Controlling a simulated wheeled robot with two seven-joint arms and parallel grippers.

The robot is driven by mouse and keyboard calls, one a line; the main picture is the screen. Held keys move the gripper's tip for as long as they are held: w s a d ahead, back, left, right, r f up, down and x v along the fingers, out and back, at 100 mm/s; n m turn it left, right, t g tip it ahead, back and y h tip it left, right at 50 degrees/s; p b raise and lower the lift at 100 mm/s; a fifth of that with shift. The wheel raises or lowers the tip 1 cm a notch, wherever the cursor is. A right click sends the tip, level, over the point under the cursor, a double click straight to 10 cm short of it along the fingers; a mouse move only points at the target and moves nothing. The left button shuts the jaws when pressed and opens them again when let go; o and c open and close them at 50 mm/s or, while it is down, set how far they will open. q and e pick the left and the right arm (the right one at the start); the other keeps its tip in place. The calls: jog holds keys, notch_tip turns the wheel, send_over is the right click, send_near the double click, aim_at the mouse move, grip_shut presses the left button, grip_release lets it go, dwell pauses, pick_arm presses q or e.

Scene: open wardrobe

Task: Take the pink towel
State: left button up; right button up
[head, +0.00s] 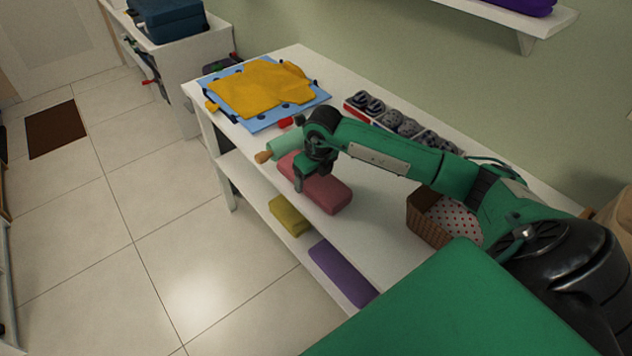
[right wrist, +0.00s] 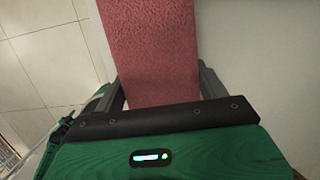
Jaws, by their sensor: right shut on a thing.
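The pink towel (head: 324,192) is a folded, long block on the white table top, near its front edge. It also fills the middle of the right wrist view (right wrist: 150,50), running up from between the fingers. My right gripper (head: 311,182) reaches down over the towel from above, with its fingers on either side of it. In the right wrist view the gripper (right wrist: 160,95) is shut on the towel's near part. Whether the towel is still touching the table I cannot tell. My left gripper is not in view.
A light-green roller with a wooden knob (head: 284,147) lies close behind my right gripper. A sock box (head: 400,122) and wicker basket (head: 428,224) are on the table. Yellow (head: 289,215) and purple (head: 341,272) towels lie on the lower shelf.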

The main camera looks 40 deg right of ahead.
jog(key=shift+r+p, duration=1.8)
jog(key=shift+r, duration=1.7)
jog(key=shift+a, duration=0.1)
